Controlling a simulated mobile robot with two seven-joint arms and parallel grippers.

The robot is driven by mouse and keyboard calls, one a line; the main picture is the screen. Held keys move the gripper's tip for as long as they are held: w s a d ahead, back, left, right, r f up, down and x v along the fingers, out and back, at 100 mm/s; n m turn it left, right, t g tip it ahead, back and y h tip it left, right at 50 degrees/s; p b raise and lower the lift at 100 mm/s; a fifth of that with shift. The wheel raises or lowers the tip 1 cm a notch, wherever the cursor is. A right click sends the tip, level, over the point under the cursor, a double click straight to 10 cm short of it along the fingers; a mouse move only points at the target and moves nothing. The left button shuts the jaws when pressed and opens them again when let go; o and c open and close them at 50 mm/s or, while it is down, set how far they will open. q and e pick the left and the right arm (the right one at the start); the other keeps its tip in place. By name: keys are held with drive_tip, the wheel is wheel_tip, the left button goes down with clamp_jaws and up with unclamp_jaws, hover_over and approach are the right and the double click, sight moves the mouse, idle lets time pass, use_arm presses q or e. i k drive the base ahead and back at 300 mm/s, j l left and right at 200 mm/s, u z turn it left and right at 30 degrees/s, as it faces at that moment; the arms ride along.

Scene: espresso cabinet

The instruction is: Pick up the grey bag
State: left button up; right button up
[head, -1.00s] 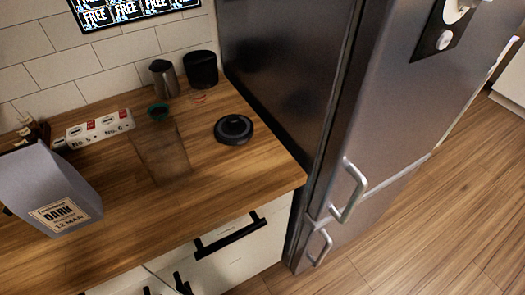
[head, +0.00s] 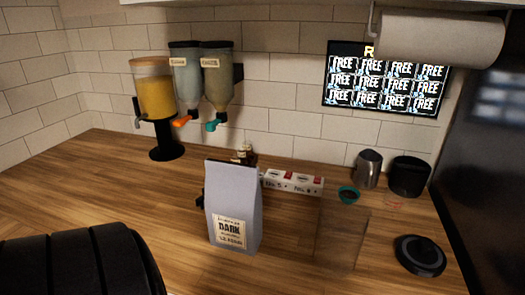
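The grey bag (head: 234,200) stands upright on the wooden counter (head: 100,195), in the middle of the head view. Its front has a pale label with the word DARK. Something small and dark shows behind its left edge, mostly hidden. A large black ribbed shape, which looks like part of my own arm, fills the lower left corner. Neither gripper's fingers show, and nothing touches the bag in view.
Right of the bag are a clear container (head: 341,238), a white numbered box (head: 293,182), a metal pitcher (head: 368,167), a black canister (head: 408,177) and a black round disc (head: 420,254). A juice dispenser (head: 156,95) stands at back left. Counter left of the bag is clear.

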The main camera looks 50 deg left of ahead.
sight(233, 199)
drive_tip(key=u, duration=1.95)
